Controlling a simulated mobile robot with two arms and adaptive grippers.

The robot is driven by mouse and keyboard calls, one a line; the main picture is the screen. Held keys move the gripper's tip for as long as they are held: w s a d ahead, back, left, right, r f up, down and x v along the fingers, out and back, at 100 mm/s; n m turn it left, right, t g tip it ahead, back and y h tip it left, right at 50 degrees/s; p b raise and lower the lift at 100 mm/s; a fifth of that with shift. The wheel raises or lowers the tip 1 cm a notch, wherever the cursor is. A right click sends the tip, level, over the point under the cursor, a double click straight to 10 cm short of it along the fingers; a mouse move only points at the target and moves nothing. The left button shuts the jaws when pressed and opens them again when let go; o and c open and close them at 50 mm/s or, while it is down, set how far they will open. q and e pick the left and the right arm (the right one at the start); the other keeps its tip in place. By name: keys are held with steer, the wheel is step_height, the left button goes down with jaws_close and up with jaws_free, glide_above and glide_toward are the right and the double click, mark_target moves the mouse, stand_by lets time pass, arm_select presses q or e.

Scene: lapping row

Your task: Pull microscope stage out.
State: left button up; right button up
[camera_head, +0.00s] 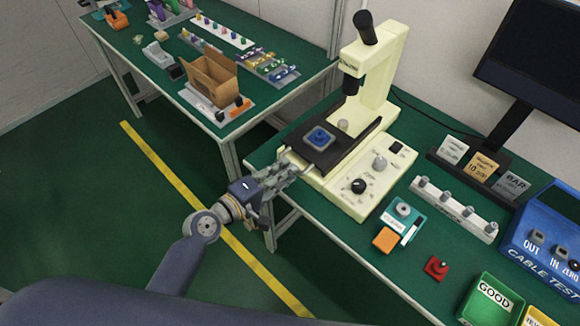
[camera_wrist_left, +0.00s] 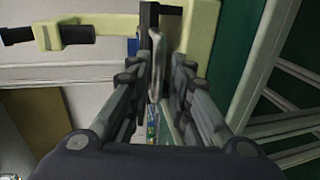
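The cream microscope (camera_head: 378,75) stands upright on the green bench. Its dark stage (camera_head: 345,140) carries a small blue square piece (camera_head: 319,138) with a round middle. My left gripper (camera_head: 286,172) is at the front left edge of the stage, level with a pale handle there. In the left wrist view its two fingers (camera_wrist_left: 160,75) stand apart, with a thin grey bar (camera_wrist_left: 157,50), which looks like the handle, between them. A gap shows between the fingers, and I see no firm contact. My right gripper is not in view.
Right of the microscope are a teal box (camera_head: 403,221), a red button block (camera_head: 436,268), a row of knobs (camera_head: 455,207) and a blue cable tester (camera_head: 545,240). A second bench with an open cardboard box (camera_head: 208,80) stands behind left. Green floor is clear at left.

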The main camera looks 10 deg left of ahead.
arm_select(q)
steer(key=v, duration=0.9)
steer(key=shift+s+a+f, duration=0.1)
steer(key=s+a+f+m+g+y, duration=0.1)
steer(key=s+a+f+g+y, duration=0.15)
steer(key=f, duration=0.75)
steer(key=s+a+f+m+g+y, duration=0.1)
steer(key=s+a+f+m+y, duration=0.2)
steer(key=f, duration=0.8)
steer(key=s+a+f+g+y, duration=0.15)
steer(key=a+f, duration=0.25)
steer(key=f, duration=0.6)
steer(key=s+f+m+g, duration=0.2)
steer(key=s+f, duration=0.4)
steer(key=s, duration=0.3)
steer(key=s+f+m+g+y, duration=0.1)
steer(key=s+f+m, duration=0.3)
steer(key=s, duration=0.5)
steer(key=s+f+m+g+y, duration=0.1)
steer(key=s+f+m+g, duration=0.2)
steer(key=s+f, duration=0.5)
steer(key=shift+s+a+f+g, duration=0.2)
steer(key=shift+s+a+g, duration=0.15)
steer(key=shift+s, duration=0.5)
